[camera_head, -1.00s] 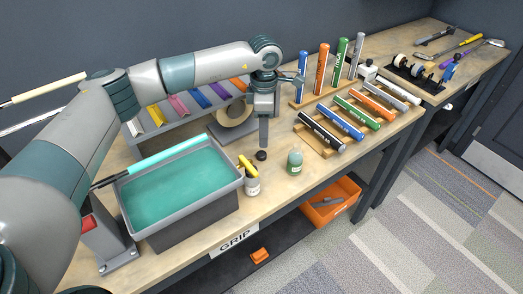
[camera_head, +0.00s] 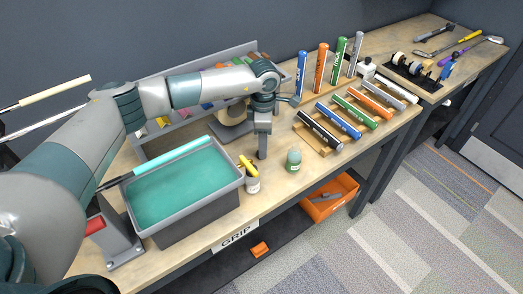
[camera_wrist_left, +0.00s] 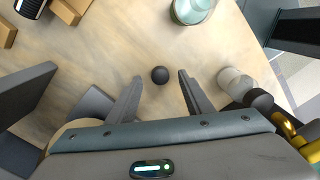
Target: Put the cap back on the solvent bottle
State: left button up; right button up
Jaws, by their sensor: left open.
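The black round cap (camera_wrist_left: 159,75) lies on the bench, seen in the left wrist view between my two finger tips with gaps on both sides. My left gripper (camera_head: 262,155) is open and points down over it; in the head view the fingers hide the cap. It shows in the left wrist view too (camera_wrist_left: 161,77). A small green bottle (camera_head: 293,161), seemingly the solvent bottle, stands upright just right of the gripper; its pale top shows at the upper edge of the left wrist view (camera_wrist_left: 192,10). My right gripper is out of view.
A grey tray of teal liquid (camera_head: 238,182) is at left. Racks with coloured grips (camera_head: 341,122) lie to the right. A tape roll is behind the gripper.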

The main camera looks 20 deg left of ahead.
pick_arm(q)
jog(key=shift+f+p, duration=0.6)
jog(key=shift+f, duration=0.9)
jog(key=c, duration=1.1)
